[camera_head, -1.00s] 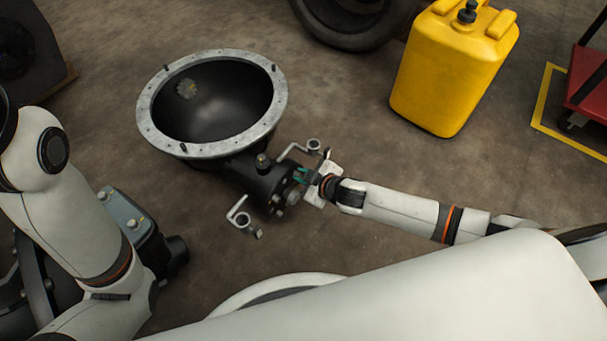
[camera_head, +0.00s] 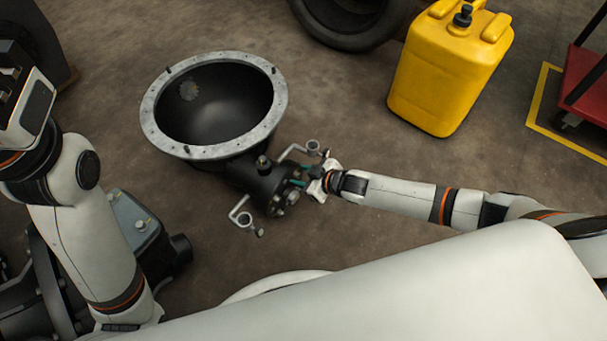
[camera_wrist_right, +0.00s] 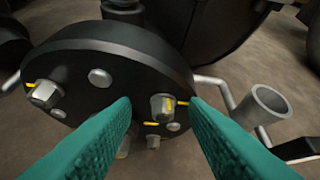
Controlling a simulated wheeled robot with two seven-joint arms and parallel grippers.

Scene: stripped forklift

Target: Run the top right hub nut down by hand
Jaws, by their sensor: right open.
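The black hub (camera_head: 268,190) sticks out from the flanged bowl toward me. In the right wrist view its round end face (camera_wrist_right: 110,65) carries several grey nuts on studs with yellow marks. One hub nut (camera_wrist_right: 163,107) shows between the two teal fingers of my right gripper (camera_wrist_right: 160,110). The fingers stand apart, with visible gaps on both sides of that nut. In the head view my right gripper (camera_head: 303,184) is at the hub's right side. My left gripper (camera_head: 22,95) is at the upper left edge, partly cut off, far from the hub; its fingers are unclear.
The bowl (camera_head: 150,120) has a pale bolted rim. Grey bent arms with cups (camera_head: 313,147) flank the hub; one cup (camera_wrist_right: 265,103) is right of my fingers. A yellow canister (camera_head: 450,70) and red cart (camera_head: 580,85) stand right. Floor below the hub is clear.

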